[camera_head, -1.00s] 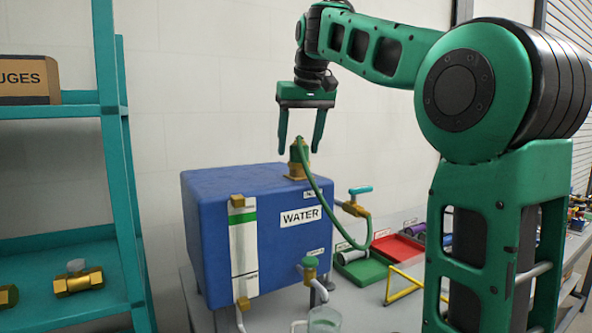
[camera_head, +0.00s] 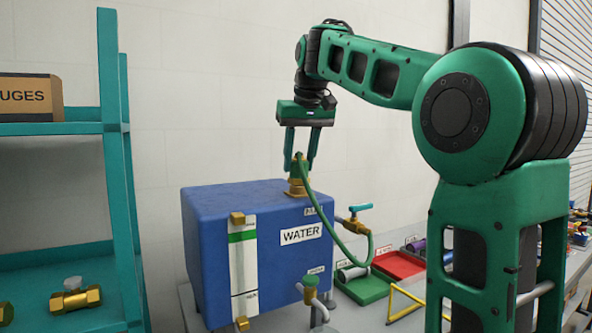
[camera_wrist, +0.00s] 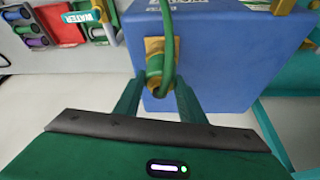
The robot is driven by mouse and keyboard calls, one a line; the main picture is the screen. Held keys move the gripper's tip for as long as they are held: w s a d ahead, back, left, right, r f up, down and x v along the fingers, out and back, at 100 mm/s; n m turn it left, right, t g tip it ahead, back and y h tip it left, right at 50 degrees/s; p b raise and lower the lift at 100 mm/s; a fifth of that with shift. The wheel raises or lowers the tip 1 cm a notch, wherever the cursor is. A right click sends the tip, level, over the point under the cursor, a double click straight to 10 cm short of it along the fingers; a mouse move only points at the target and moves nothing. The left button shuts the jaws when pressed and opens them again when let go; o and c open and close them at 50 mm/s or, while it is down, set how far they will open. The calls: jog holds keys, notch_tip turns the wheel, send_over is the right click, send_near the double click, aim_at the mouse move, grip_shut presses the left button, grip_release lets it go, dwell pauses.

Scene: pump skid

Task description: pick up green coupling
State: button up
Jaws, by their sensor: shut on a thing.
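The green coupling (camera_head: 299,166) stands upright on the brass port on top of the blue water tank (camera_head: 262,200), with a green hose running from it. In the head view my gripper (camera_head: 300,168) comes down from above, with one finger on each side of the coupling, shut on it. In the wrist view the fingers of my gripper (camera_wrist: 159,88) flank the coupling (camera_wrist: 155,72). The hose covers part of it there. The coupling still appears seated on the brass port. I cannot tell exactly how the fingertips touch it.
The green hose (camera_head: 330,222) loops down the tank's right side near a blue-handled valve (camera_head: 360,207). A green tray (camera_head: 362,291) and a red tray (camera_head: 399,265) lie to the right. A teal shelf (camera_head: 62,128) stands at the left.

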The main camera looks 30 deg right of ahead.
jog(key=shift+r, duration=1.65)
jog(key=shift+a+r, duration=0.1)
jog(key=shift+r, duration=0.15)
jog(key=shift+a+r, duration=0.7)
jog(key=shift+a, duration=0.25)
jog(key=a+r, duration=0.5)
jog(key=a, duration=0.4)
jog(key=shift+s+a+r, duration=0.2)
jog(key=shift+s+r, duration=0.1)
jog(key=shift+s, duration=0.05)
